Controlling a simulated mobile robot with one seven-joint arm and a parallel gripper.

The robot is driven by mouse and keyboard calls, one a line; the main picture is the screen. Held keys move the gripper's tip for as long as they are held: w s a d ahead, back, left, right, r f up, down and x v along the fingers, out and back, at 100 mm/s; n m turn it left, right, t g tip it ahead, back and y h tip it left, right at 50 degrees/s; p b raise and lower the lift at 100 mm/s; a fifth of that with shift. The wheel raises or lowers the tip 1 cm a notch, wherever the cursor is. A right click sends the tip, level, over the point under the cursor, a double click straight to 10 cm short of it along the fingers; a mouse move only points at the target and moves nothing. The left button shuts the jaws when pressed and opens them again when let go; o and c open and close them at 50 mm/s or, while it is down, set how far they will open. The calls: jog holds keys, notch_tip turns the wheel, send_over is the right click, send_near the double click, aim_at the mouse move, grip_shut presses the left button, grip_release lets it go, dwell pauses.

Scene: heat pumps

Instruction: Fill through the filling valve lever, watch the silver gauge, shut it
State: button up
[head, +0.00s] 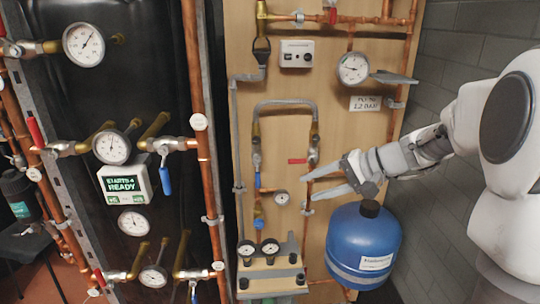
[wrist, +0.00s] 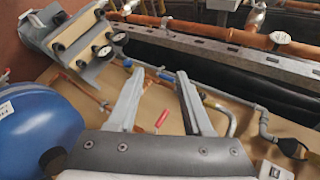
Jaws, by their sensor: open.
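My gripper (head: 308,187) is open and empty in front of the wooden board, its fingers pointing left. A red lever (head: 297,161) sits on the right leg of the grey hose loop, just above the fingertips, sticking out level to the left. In the wrist view the red lever (wrist: 162,118) shows between the open fingers (wrist: 160,74), apart from them. No readable label tells which is the filling valve lever. A silver-rimmed gauge (head: 353,68) hangs upper right, above a white sign (head: 365,103) that seems to read 1.2 bar; its exact reading is too small.
A blue tank (head: 362,245) stands below my gripper. A small gauge (head: 281,197) is left of the fingertips.

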aim_at(300, 162)
jog(key=w+d+f+m+t+y+b, duration=0.2)
jog(key=w+d+f+m+t+b, duration=0.15)
jog(key=w+d+t, duration=0.45)
jog(key=w+a, duration=0.3)
jog(key=w, duration=0.1)
jog(key=w+a+f+g, duration=0.1)
jog(key=w+a, duration=0.2)
jog(key=w, duration=0.1)
jog(key=w+a+f+g, duration=0.1)
jog(key=w+a, duration=0.2)
jog(key=w, duration=0.2)
jog(key=shift+w+m, duration=0.1)
jog(key=shift+m, duration=0.25)
grip_shut()
dwell(0.6)
